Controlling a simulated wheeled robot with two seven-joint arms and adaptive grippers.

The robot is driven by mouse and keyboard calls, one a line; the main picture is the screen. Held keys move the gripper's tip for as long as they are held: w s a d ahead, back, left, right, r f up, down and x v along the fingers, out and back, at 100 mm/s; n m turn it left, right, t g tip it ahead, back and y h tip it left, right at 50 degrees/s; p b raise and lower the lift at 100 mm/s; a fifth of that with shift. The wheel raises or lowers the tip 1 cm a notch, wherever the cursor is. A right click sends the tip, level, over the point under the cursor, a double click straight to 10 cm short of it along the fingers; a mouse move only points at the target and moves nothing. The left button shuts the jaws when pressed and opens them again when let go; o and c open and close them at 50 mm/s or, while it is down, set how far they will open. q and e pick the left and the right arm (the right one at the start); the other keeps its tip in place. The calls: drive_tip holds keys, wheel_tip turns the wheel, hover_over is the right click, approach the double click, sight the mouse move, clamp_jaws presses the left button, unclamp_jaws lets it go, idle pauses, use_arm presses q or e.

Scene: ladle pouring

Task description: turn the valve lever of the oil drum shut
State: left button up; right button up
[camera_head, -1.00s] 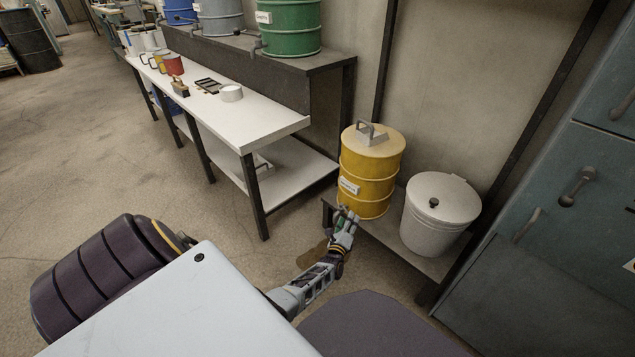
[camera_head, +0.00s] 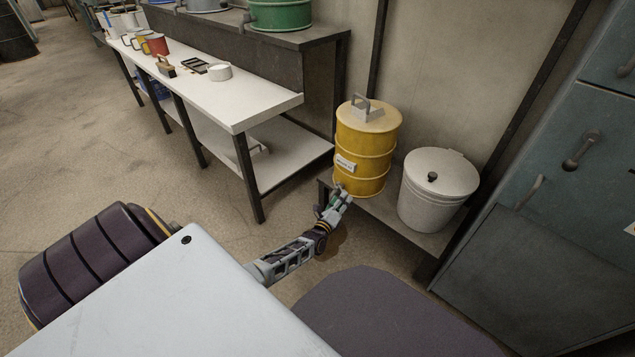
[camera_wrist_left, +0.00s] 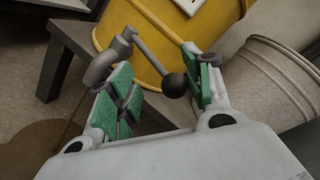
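The yellow oil drum (camera_head: 365,150) stands on a low stand in the head view. In the left wrist view, its side (camera_wrist_left: 160,30) fills the top, with a grey valve spout (camera_wrist_left: 101,68) low on it. The valve lever (camera_wrist_left: 150,58) ends in a black ball knob (camera_wrist_left: 174,85). My left gripper (camera_head: 340,197) is at the drum's lower front. Its green-padded fingers (camera_wrist_left: 162,68) are apart, with the lever and knob showing between them. I cannot tell whether a finger touches the lever. My right gripper is out of view.
A lidded white bin (camera_head: 436,190) stands right of the drum on the low stand (camera_head: 405,226). A brown patch (camera_wrist_left: 38,148) lies on the floor below the spout. A white table (camera_head: 225,95) is at the left, blue-grey cabinets (camera_head: 555,200) at the right.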

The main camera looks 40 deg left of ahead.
use_arm(q)
drive_tip(key=s+d+f+n+g+h+p, duration=0.1)
drive_tip(key=s+d+n+g+p, duration=0.1)
drive_tip(key=s+p, duration=0.4)
drive_tip(key=s+d+f+n+g+p, duration=0.1)
drive_tip(key=s+d+f+g+p, duration=0.1)
drive_tip(key=s+p, duration=0.3)
drive_tip(key=s+d+f+n+g+h+p, duration=0.1)
drive_tip(key=s+d+n+p, duration=0.1)
drive_tip(key=s+p, duration=0.4)
drive_tip(key=s+d, duration=0.1)
drive_tip(key=s, duration=0.4)
drive_tip(key=shift+s+f+n+g+h+p, duration=0.3)
drive_tip(key=shift+s+f+g, duration=0.05)
drive_tip(key=shift+f+g, duration=0.05)
idle(1.3)
drive_tip(key=shift+d, duration=0.1)
